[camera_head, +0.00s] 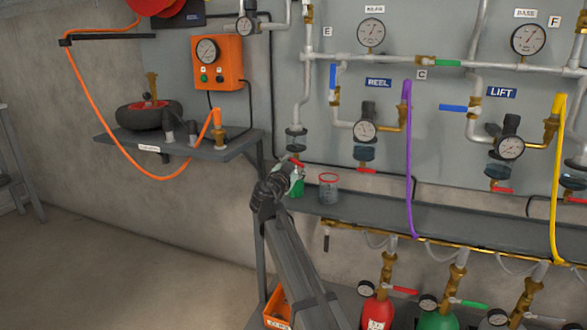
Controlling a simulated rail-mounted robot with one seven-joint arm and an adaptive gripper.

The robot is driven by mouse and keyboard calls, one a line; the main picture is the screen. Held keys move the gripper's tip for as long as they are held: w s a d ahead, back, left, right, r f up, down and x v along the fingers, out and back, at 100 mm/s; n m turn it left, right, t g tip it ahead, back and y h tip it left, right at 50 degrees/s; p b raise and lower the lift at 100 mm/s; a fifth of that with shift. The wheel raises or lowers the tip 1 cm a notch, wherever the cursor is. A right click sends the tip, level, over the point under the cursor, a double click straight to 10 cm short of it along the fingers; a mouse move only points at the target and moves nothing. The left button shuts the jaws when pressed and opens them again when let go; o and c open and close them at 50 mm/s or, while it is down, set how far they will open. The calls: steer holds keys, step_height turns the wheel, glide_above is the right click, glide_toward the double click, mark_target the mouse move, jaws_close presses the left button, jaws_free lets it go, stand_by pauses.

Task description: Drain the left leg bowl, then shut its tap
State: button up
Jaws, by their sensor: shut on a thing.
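The left leg bowl (296,141) hangs at the foot of the leftmost grey pipe, at the left end of the panel. Its tap has a small red lever (297,162), which looks slanted. My gripper (293,172) reaches up from below, with its fingertips at this lever. It appears shut on the lever, but the contact is small and partly hidden by the fingers. A green object (297,188), perhaps a cup, shows just below the fingertips, mostly hidden by my gripper. I cannot tell whether liquid is in the bowl or running out.
A clear jar with a red rim (328,188) stands on the grey shelf (455,221), right of my gripper. Other bowls (364,154) with red levers hang further right. Purple (408,160) and yellow (558,180) hoses hang over the shelf. An orange box (218,63) is at the left.

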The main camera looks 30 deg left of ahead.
steer(key=n, duration=0.4)
steer(key=shift+d+r+n+p, duration=0.15)
steer(key=shift+r+n+p, duration=0.15)
steer(key=shift+r+p, duration=0.1)
stand_by(0.4)
steer(key=o, duration=1.2)
steer(key=shift+w, duration=0.1)
steer(key=shift+c, duration=0.2)
steer(key=shift+f, duration=0.1)
steer(key=s+d, duration=0.1)
steer(key=s, duration=1.1)
steer(key=shift+d, duration=0.25)
steer(key=shift+n, duration=0.3)
